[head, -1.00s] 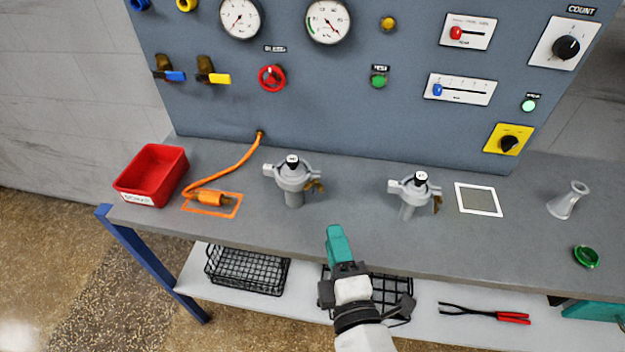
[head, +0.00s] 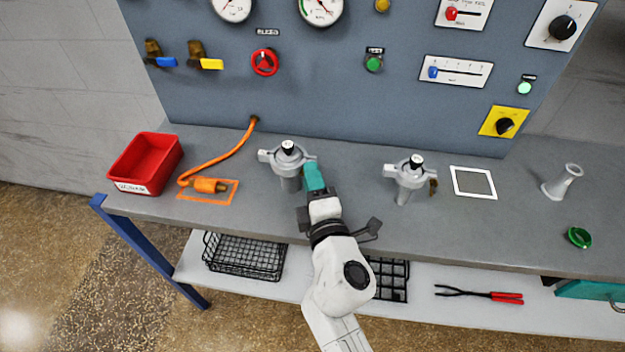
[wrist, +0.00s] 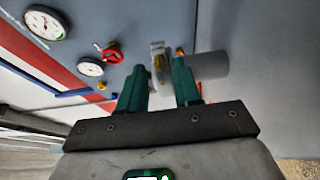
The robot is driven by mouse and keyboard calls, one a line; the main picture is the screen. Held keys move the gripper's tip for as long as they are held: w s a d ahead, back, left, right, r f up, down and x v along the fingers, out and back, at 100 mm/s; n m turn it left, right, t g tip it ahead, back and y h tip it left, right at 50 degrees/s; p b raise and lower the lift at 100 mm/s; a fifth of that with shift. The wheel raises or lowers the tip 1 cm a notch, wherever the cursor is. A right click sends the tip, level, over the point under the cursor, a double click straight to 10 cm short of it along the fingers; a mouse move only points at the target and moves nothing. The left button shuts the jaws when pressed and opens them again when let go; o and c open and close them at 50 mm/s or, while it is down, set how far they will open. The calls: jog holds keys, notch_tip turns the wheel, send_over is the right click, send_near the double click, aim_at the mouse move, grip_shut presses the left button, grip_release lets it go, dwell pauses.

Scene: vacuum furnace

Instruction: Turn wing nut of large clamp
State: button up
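Two grey clamps with black tops stand upright on the bench: the left clamp (head: 288,160), slightly larger in view, and the right clamp (head: 411,176). The right clamp's brass wing nut (head: 433,187) shows on its right side. My gripper (head: 314,176) is at the right side of the left clamp and hides its wing nut in the head view. In the wrist view my gripper (wrist: 161,82) has its two green fingers apart. The clamp's edge with a brass-coloured part (wrist: 158,62) lies just beyond and between the fingertips; I cannot tell whether they touch it.
A red bin (head: 146,163) and an orange cable plug (head: 207,185) lie to the left. A white-framed square (head: 473,183), a metal funnel-like piece (head: 562,182) and a green ring (head: 579,237) are to the right. The grey panel (head: 330,105) rises behind the clamps.

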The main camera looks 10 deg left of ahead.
jog(key=shift+c, duration=0.4)
grip_shut()
jog(key=m+b, duration=0.1)
jog(key=b, duration=0.2)
jog(key=shift+f, duration=0.4)
jog(key=b, duration=0.2)
jog(key=shift+m+t+b, duration=0.3)
jog(key=shift+m, duration=0.1)
jog(key=shift+r+m+b, duration=0.15)
jog(key=shift+m+b, duration=0.35)
jog(key=shift+b, duration=0.35)
jog(key=shift+r, duration=0.1)
